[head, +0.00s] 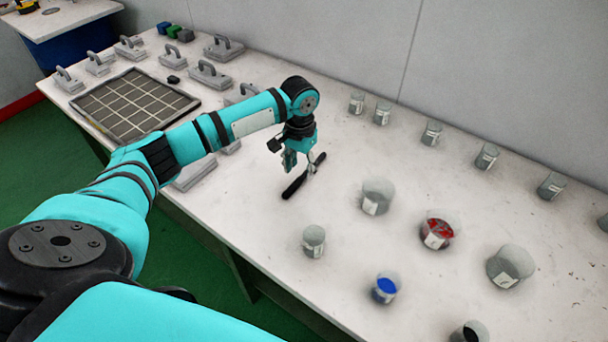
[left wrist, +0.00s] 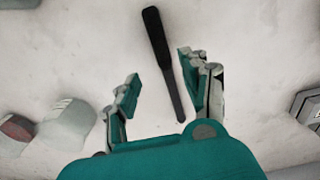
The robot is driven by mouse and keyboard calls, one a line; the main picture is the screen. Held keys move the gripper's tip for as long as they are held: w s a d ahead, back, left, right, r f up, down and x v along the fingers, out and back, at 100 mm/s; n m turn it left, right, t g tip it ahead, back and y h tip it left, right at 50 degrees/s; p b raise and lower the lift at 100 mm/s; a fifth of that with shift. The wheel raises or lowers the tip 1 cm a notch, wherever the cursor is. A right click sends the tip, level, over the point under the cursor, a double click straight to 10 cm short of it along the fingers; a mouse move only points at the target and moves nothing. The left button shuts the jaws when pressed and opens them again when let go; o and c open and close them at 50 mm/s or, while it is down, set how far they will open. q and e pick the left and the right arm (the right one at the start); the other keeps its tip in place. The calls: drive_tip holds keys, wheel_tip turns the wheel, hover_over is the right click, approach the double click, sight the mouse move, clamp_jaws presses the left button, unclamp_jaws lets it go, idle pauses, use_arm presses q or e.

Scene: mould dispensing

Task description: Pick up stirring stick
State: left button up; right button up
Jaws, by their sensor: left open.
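The stirring stick (head: 297,185) is a dark, slim stick with a thicker handle, lying on the white table. My left gripper (head: 299,168) is over it, with its fingers pointing down at the table. In the left wrist view the stick (left wrist: 160,50) runs from the top down between the two open fingers of my left gripper (left wrist: 163,88). Its thin end lies between them, nearer the right finger, and nothing is held. My right gripper is not in view.
Beside the stick are a clear cup (head: 377,197), a smaller cup (head: 313,241), a cup with red contents (head: 437,233) and one with blue contents (head: 384,289). Several cups line the wall. A gridded mould tray (head: 187,101) and grey handled blocks (head: 209,76) lie left.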

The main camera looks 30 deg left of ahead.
sight(298, 180)
use_arm(q)
drive_tip(key=f, duration=0.3)
drive_tip(key=shift+s+a+f+p, duration=0.3)
drive_tip(key=shift+f, duration=0.6)
clamp_jaws()
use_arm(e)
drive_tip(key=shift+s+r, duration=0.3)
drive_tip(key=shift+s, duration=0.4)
